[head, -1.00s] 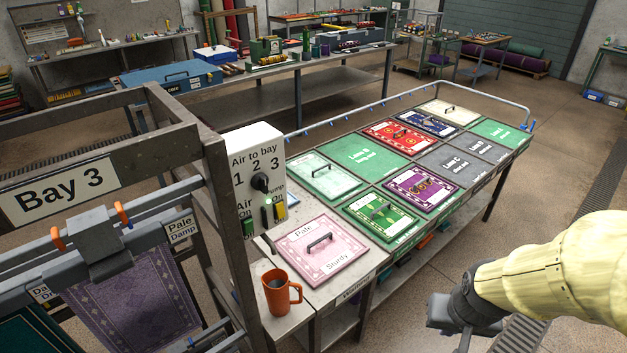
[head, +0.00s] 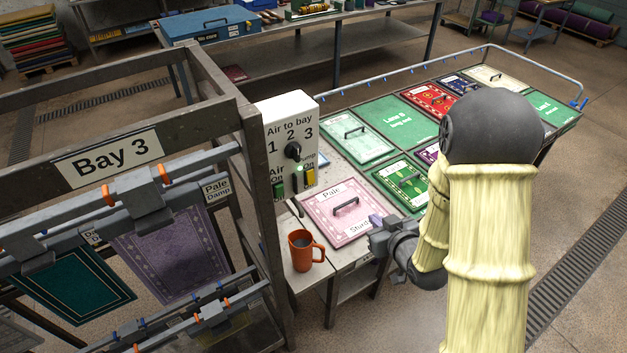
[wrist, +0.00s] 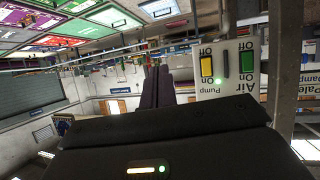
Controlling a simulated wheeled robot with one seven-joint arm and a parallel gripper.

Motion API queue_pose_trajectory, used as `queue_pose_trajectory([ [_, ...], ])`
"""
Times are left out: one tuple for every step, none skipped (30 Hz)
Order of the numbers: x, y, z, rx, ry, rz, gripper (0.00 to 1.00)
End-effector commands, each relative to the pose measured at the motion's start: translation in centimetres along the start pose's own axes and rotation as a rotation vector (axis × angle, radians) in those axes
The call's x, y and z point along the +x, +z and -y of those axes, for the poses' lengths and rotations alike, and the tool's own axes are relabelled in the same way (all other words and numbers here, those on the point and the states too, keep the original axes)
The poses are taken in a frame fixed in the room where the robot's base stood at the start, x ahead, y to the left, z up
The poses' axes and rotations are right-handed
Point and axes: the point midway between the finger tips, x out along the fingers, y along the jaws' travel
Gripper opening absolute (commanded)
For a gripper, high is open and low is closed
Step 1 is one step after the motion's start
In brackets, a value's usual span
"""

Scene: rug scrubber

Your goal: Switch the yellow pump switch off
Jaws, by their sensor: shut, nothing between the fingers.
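The yellow pump switch (head: 310,177) is on the lower right front of a white control box (head: 278,133). My gripper (head: 376,221) is below and right of the box, over the pale pink panel's edge, apart from the switch. Its purple fingers (wrist: 157,88) are together and empty, to the left of the switch in the wrist view.
An orange mug (head: 302,251) stands on the bench end below the box. The pale pink panel (head: 335,212) with a raised handle lies beside it. The metal Bay 3 frame (head: 213,105) with hanging rugs stands left of the box.

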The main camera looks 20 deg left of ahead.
Motion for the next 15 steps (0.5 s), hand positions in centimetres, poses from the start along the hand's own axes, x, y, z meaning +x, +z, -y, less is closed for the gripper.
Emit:
queue_pose_trajectory([
  [0.2, -0.5, 1.2, -0.007, -0.038, -0.04, 0.0],
  [0.3, -0.8, 1.9, -0.011, -0.06, -0.07, 0.0],
  [0.4, -1.2, 2.8, -0.013, -0.087, -0.108, 0.0],
  [0.4, -1.4, 3.4, -0.014, -0.109, -0.136, 0.0],
  [0.4, -1.7, 4.0, -0.014, -0.127, -0.163, 0.0],
  [0.3, -2.0, 4.7, -0.013, -0.151, -0.196, 0.0],
  [0.3, -2.2, 5.2, -0.011, -0.166, -0.218, 0.0],
  [0.2, -2.3, 5.6, -0.009, -0.179, -0.236, 0.0],
  [0.1, -2.5, 6.0, -0.007, -0.193, -0.257, 0.0],
  [0.1, -2.6, 6.2, -0.005, -0.2, -0.27, 0.0],
  [0.0, -2.6, 6.4, -0.004, -0.205, -0.277, 0.0],
  [0.0, -2.7, 6.5, -0.003, -0.209, -0.286, 0.0],
  [0.0, -2.7, 6.5, -0.003, -0.211, -0.289, 0.0],
  [0.0, -2.7, 6.5, -0.003, -0.211, -0.291, 0.0],
  [0.0, -2.7, 6.5, -0.003, -0.211, -0.291, 0.0],
])
